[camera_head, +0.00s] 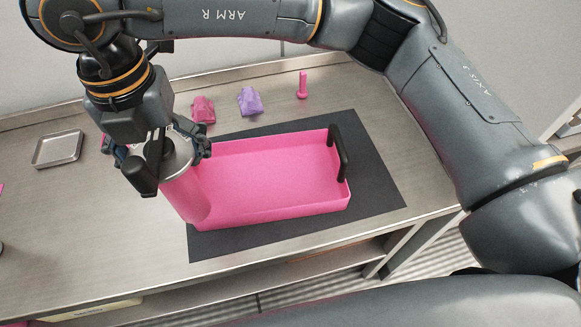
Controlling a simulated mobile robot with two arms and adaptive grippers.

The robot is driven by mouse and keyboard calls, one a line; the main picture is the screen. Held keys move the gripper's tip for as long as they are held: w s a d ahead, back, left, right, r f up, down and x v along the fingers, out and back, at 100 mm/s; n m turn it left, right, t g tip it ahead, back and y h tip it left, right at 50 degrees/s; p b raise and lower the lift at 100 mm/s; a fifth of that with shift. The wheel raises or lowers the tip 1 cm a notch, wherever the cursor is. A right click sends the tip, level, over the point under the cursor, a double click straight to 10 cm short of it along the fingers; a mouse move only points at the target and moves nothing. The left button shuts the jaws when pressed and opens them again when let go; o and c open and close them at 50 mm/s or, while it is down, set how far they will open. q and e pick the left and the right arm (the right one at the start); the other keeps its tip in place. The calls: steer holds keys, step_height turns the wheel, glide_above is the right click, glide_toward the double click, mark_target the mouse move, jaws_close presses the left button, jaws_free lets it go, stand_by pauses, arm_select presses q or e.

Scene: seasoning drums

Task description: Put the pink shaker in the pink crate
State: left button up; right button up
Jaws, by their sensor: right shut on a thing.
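The pink shaker (184,193) has a grey top and hangs slightly tilted in my right gripper (168,153), which is shut on it near the top. The open pink crate (290,208) lies on a dark mat, with a black handle at its right end. The shaker overlaps the crate's left end in the picture. I cannot tell whether its base is above, inside or beside that end. The crate's visible floor is empty. Its left end is hidden behind the shaker and gripper. My left gripper is not in view.
Behind the crate stand a pink lumpy object (203,110), a purple one (250,101) and a slim pink piece (302,86). A small metal tray (58,149) lies at left. The dark mat (375,190) is bare right of the crate. The table's front edge is near.

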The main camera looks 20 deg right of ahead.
steer(key=w+d+f+p, duration=0.1)
steer(key=w, duration=0.1)
steer(key=w+d+f+p, duration=0.1)
steer(key=w+d, duration=0.1)
steer(key=w+d+f+p, duration=0.1)
steer(key=w+d, duration=0.1)
steer(key=w, duration=0.1)
steer(key=shift+w+d+f+p, duration=0.1)
steer(key=shift+d+f+p, duration=0.1)
steer(key=shift+f+p, duration=0.15)
steer(key=shift+w+d+f+p, duration=0.35)
steer(key=shift+w+d+f, duration=0.2)
steer(key=shift+f, duration=1.05)
steer(key=shift+w+d+f+p, duration=0.4)
steer(key=shift+w+f, duration=0.2)
steer(key=shift+f, duration=1)
steer(key=shift+w+d+f+p, duration=0.35)
steer(key=shift+w+d+f, duration=0.2)
steer(key=shift+f, duration=1.05)
steer(key=o, duration=1.8)
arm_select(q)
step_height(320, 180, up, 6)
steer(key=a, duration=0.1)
